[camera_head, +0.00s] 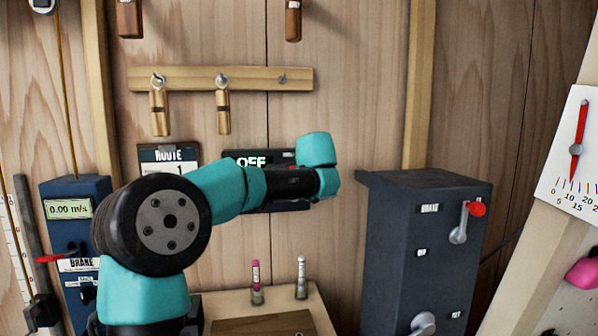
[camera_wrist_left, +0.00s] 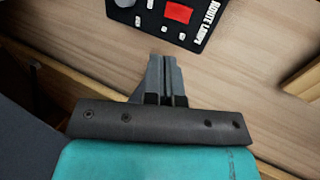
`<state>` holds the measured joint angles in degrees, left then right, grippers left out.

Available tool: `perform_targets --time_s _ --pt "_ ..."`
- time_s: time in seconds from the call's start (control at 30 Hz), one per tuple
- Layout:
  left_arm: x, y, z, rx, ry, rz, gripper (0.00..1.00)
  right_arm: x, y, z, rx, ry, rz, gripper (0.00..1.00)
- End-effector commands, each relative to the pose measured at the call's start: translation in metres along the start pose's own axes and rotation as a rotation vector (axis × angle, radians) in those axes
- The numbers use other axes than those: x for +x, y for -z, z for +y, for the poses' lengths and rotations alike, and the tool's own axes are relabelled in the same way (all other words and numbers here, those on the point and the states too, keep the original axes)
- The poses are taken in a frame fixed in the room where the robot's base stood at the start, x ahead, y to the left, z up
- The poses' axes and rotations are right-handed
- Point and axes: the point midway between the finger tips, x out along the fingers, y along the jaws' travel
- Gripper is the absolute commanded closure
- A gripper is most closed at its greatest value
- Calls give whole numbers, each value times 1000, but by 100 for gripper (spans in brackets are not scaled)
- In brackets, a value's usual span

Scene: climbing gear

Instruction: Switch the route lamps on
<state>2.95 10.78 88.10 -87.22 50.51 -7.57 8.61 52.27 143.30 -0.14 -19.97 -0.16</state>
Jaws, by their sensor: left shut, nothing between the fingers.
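The route lamps panel is a dark box on the wooden wall, with a lit display (camera_head: 252,160) reading OFF in green. My left arm covers much of its lower part in the head view. In the left wrist view the black panel (camera_wrist_left: 151,22), labelled ROUTE LAMPS and seen rotated, has a red rocker or button (camera_wrist_left: 178,12), a grey knob and several small white marks. My left gripper (camera_wrist_left: 167,62) is shut and empty, its tips a little short of the panel in the picture. Its fingers are hidden in the head view. My right gripper is not in view.
A ROUTE 1 card (camera_head: 166,157) hangs left of the panel. A blue brake box (camera_head: 72,205) stands at left, a dark grey lever box (camera_head: 425,235) at right. A peg rail (camera_head: 250,78) is above; a small shelf with two little bottles is below.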

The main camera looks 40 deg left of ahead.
Motion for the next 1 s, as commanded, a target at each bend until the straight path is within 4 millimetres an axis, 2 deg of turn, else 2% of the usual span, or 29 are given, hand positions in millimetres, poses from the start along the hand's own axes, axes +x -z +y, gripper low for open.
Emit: perform_targets --time_s 0.57,0.7,1.0 --pt "92 -1 1 0 -1 -3 100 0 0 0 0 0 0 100" --pt "111 0 -5 -2 0 -1 100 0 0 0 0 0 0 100" --pt "129 0 -11 0 1 -1 100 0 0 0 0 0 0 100"
